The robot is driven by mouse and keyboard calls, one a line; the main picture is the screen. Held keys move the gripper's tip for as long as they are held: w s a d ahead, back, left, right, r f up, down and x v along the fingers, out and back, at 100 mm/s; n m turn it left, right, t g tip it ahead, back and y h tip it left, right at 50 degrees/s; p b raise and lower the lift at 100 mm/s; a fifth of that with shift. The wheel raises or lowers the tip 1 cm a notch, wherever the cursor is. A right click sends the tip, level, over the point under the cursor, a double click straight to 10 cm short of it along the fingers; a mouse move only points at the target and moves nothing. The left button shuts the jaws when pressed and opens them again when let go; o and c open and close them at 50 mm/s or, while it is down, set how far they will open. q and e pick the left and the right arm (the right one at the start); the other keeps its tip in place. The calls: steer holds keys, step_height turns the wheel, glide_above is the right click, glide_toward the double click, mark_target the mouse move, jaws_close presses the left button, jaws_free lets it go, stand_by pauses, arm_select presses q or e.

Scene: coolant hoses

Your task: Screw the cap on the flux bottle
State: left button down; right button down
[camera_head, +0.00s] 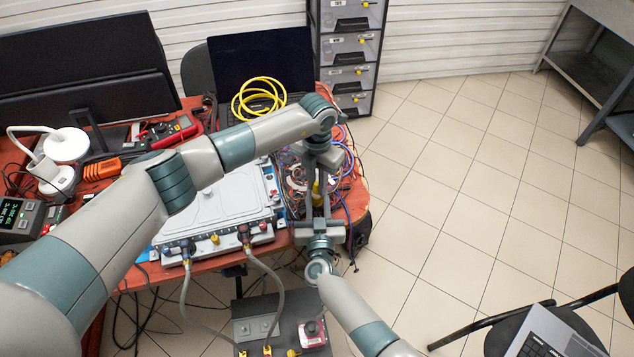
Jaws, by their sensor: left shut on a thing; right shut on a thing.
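My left gripper (319,178) points down over the right end of the table and is shut, seemingly on the cap, which its fingers hide. My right gripper (320,216) reaches in from below and is shut, seemingly on the flux bottle. A small yellow part (316,190) shows between the two grippers, one above the other. I cannot tell whether it is bottle or cap, nor whether the two touch.
A grey cold plate (220,207) with hoses (268,270) lies on the red table (207,263) left of the grippers. Tangled coloured wires (347,158) lie close behind them. A yellow cable coil (258,97) rests on a laptop (262,60).

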arm_select(q)
steer(key=c, duration=1.5)
jaws_free()
steer(key=shift+c, duration=0.2)
steer(key=shift+r, duration=0.15)
step_height(320, 180, up, 12)
arm_select(e)
steer(key=c, duration=1.4)
jaws_free()
steer(key=shift+s, duration=0.1)
